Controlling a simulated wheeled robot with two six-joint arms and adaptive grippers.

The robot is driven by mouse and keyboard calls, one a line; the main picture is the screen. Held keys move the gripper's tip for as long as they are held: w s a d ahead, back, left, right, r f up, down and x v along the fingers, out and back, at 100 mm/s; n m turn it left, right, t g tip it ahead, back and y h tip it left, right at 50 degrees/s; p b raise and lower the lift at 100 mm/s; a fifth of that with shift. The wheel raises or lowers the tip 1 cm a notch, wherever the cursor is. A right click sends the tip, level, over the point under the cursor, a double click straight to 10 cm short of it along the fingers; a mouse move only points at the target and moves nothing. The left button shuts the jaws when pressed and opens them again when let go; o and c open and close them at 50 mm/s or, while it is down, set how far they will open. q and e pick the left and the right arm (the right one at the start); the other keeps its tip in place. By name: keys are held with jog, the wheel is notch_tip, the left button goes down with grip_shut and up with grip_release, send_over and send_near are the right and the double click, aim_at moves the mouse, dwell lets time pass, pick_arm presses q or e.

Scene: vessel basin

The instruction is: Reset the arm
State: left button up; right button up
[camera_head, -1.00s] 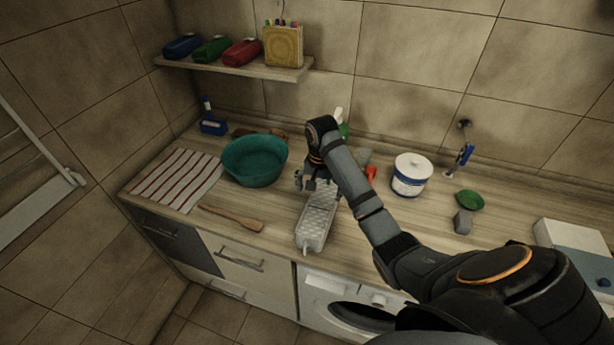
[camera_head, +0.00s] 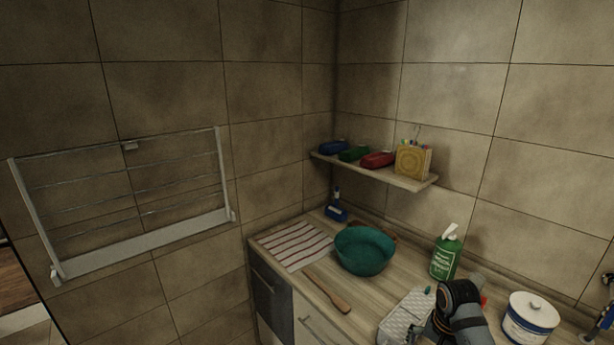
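My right arm's wrist (camera_head: 459,302) shows at the bottom right of the head view, above the counter. Its gripper (camera_head: 424,334) is mostly hidden behind the wrist and cut by the lower edge, beside the light grey ridged tray (camera_head: 402,312). I cannot tell whether its fingers are open or shut. My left arm and gripper are out of view.
The counter holds a teal basin (camera_head: 364,251), a striped cloth (camera_head: 291,246), a wooden spatula (camera_head: 328,291), a green bottle (camera_head: 445,256) and a white tub (camera_head: 529,320). A shelf (camera_head: 380,172) and a drying rack (camera_head: 130,215) are on the walls.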

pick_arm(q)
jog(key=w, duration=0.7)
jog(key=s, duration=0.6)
pick_arm(e)
jog(key=s+a+f+n+t, duration=0.1)
jog(key=s+a+n+t, duration=0.15)
jog(key=s+n, duration=0.45)
jog(key=s+a+f+n+t, duration=0.15)
jog(key=s+a, duration=0.25)
jog(key=s, duration=0.7)
notch_tip(320, 180, down, 36)
jog(key=s+d+g+b, duration=0.2)
jog(key=s+d+b, duration=0.1)
jog(key=b, duration=0.4)
pick_arm(q)
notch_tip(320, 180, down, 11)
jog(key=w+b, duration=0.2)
jog(key=b, duration=0.2)
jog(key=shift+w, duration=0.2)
pick_arm(e)
jog(key=s+f+g, duration=0.1)
jog(key=s+f, duration=1.6)
jog(key=shift+d+f, duration=0.4)
jog(key=shift+s, duration=0.1)
